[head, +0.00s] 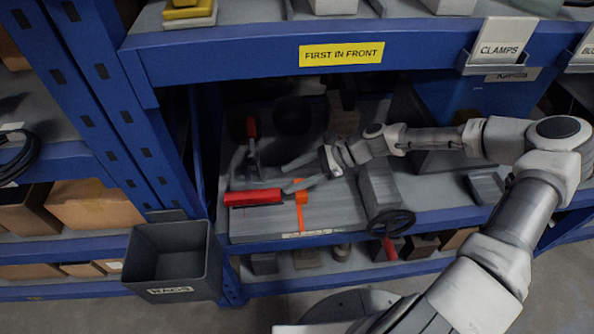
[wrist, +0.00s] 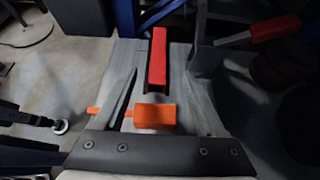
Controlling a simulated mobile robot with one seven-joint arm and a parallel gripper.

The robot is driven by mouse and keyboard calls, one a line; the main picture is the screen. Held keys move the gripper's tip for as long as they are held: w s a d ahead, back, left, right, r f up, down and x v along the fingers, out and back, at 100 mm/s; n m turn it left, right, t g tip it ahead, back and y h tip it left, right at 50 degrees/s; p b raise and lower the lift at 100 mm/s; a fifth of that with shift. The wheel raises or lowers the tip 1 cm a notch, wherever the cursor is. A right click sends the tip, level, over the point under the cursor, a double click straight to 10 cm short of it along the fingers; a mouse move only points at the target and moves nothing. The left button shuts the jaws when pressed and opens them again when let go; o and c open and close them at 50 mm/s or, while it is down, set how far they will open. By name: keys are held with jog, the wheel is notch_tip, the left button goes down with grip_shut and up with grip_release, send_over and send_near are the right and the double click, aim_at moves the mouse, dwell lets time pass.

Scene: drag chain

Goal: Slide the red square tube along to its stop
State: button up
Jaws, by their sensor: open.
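The red square tube (head: 252,197) lies along a grey board (head: 265,225) on the shelf. It also shows in the wrist view (wrist: 157,60), its dark end opening facing the camera. An orange block (head: 303,196) sits in line with the tube's right end in the head view; it shows in the wrist view (wrist: 155,116), a little apart from the tube's end. An orange strip (head: 300,216) runs from it across the board. My gripper (head: 286,178) is open and empty near the tube's right end. In the wrist view its fingers (wrist: 160,80) are spread, one on either side.
A lever with a red grip (head: 251,127) stands behind the tube. A grey block with a black handwheel (head: 391,224) is to the right. The blue shelf beam (head: 240,60) crosses above. A dark bin marked RAGS (head: 172,258) hangs at the left.

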aim_at(255, 194)
jog(key=b+x, duration=0.3)
jog(key=x, duration=0.8)
jog(key=shift+s, duration=0.15)
grip_shut()
